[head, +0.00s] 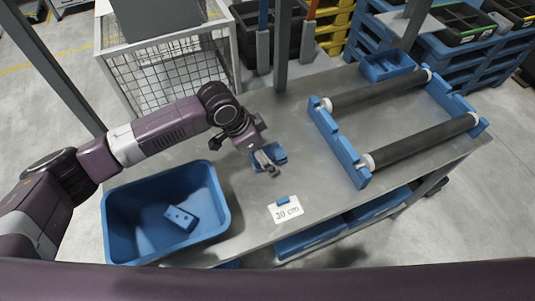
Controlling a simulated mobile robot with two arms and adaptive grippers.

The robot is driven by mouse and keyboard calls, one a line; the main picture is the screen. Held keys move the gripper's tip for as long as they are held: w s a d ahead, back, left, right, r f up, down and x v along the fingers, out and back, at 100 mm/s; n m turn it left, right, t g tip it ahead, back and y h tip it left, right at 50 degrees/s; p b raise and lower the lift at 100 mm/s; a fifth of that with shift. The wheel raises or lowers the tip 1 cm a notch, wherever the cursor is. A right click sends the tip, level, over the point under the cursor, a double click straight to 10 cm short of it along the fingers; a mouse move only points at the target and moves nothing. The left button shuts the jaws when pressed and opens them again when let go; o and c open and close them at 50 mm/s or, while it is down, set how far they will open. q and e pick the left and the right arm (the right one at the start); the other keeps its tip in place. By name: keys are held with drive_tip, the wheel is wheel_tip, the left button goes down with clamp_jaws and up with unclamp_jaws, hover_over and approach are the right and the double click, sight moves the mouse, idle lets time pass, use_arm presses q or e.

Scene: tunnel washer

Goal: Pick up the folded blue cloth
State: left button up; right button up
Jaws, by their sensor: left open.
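A small blue item (277,152), which looks like the folded blue cloth, lies on the grey metal table (225,165) near its middle. My left gripper (267,171) is open right over it and hides part of it. I cannot tell whether the fingers touch it. My right gripper is not in view.
A blue bin (215,185) at the table's left holds a blue piece with dark spots (181,218). A white "20 cm" card (287,210) with a small blue piece (283,200) lies near the front. A blue frame with two dark rollers (420,142) stands at right, by a small blue tray (388,66).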

use_arm(q)
drive_tip(key=c, duration=1.2)
drive_tip(key=shift+c, duration=0.2)
drive_tip(key=shift+r+b, duration=0.15)
drive_tip(key=shift+b, duration=0.2)
wheel_tip(320, 180, up, 20)
drive_tip(key=b, duration=0.1)
drive_tip(key=shift+r, duration=0.15)
